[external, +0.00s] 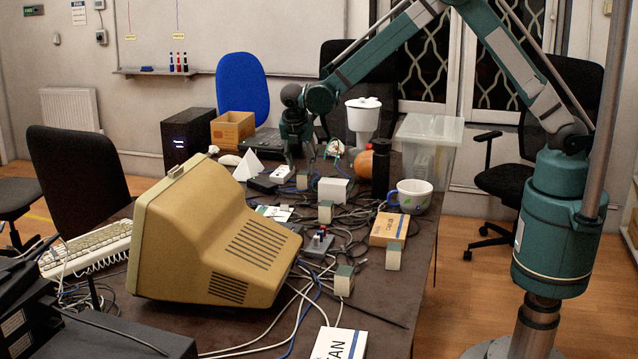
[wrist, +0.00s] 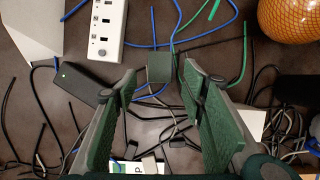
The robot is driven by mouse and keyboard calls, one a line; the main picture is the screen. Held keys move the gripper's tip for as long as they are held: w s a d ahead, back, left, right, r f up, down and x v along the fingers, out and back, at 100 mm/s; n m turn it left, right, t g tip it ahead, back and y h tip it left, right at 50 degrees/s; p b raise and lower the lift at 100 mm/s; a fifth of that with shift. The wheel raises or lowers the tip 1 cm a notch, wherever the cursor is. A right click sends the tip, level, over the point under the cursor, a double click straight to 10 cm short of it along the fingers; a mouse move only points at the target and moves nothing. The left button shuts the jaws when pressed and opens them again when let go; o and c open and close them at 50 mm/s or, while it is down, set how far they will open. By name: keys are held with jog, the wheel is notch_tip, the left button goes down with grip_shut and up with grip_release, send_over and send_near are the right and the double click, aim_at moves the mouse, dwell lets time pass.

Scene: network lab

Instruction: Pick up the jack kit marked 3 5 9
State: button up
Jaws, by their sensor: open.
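Several small pale blocks with grey-green tops, which look like the jack kits, stand among the cables in the external view: a far one (external: 302,181), a middle one (external: 326,212), a near one (external: 344,281) and a right one (external: 394,256). No 3 5 9 marking is readable on any. My gripper (external: 303,160) is low over the far part of the table, above the far block. In the wrist view my gripper (wrist: 160,83) is open, and a small dark green block (wrist: 160,67) shows in the gap between its fingertips, apart from both fingers.
A white socket strip (wrist: 98,25) and a black box with a green light (wrist: 82,85) lie left of the gripper. An orange netted ball (wrist: 290,18) is at upper right. Cables cover the table. A beige monitor (external: 215,240), cup (external: 411,196) and clear bin (external: 428,145) stand around.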

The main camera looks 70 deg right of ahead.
aim_at(303, 173)
jog(key=shift+d+f, duration=0.15)
jog(key=shift+f, duration=0.25)
jog(key=shift+d+b+x, duration=0.2)
jog(key=shift+b+x, duration=0.4)
jog(key=shift+x, duration=2.05)
jog(key=shift+r, duration=0.1)
jog(key=c, duration=1)
